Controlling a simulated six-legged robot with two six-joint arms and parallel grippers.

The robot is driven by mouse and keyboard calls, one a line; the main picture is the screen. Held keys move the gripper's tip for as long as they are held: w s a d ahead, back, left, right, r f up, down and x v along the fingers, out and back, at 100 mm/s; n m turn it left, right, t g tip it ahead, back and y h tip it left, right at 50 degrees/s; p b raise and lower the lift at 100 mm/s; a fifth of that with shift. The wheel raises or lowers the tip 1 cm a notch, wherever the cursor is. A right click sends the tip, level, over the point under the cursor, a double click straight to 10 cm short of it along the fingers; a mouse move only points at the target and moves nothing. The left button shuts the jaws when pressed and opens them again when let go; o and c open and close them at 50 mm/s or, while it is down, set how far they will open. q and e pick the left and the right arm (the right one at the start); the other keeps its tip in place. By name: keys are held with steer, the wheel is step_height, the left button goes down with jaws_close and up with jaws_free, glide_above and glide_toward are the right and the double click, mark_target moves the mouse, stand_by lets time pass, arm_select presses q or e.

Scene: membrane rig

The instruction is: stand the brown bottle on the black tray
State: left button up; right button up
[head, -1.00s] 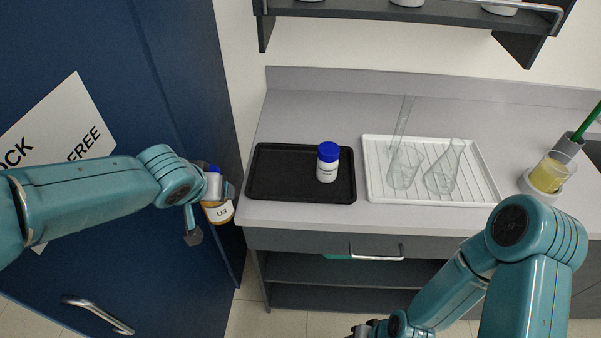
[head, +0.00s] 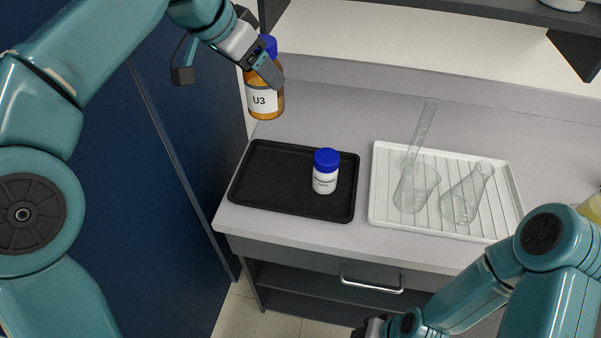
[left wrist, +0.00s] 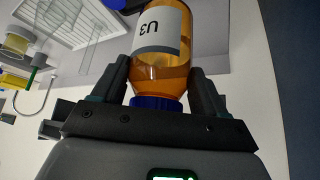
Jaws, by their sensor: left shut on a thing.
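The brown bottle (head: 264,103) has a blue cap and a white label reading U3. My left gripper (head: 265,70) is shut on it near its neck and holds it upright in the air, above the back left part of the counter. In the left wrist view the bottle (left wrist: 162,55) sits between the two fingers of the left gripper (left wrist: 160,85). The black tray (head: 270,190) lies flat on the counter, below and in front of the bottle. My right gripper (head: 372,328) is at the bottom edge of the head view, mostly cut off.
A white bottle with a blue cap (head: 325,172) stands on the right part of the black tray; the tray's left part is bare. A white ribbed rack (head: 448,228) to the right holds clear glassware. A dark blue door (head: 165,215) is at left, a shelf (head: 540,15) above.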

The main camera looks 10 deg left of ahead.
arm_select(q)
steer(key=shift+f+b, duration=1.75)
steer(key=shift+f, duration=8.1)
steer(key=shift+s, duration=0.1)
steer(key=shift+f, duration=0.15)
steer(key=o, duration=1.4)
steer(key=shift+c, duration=0.2)
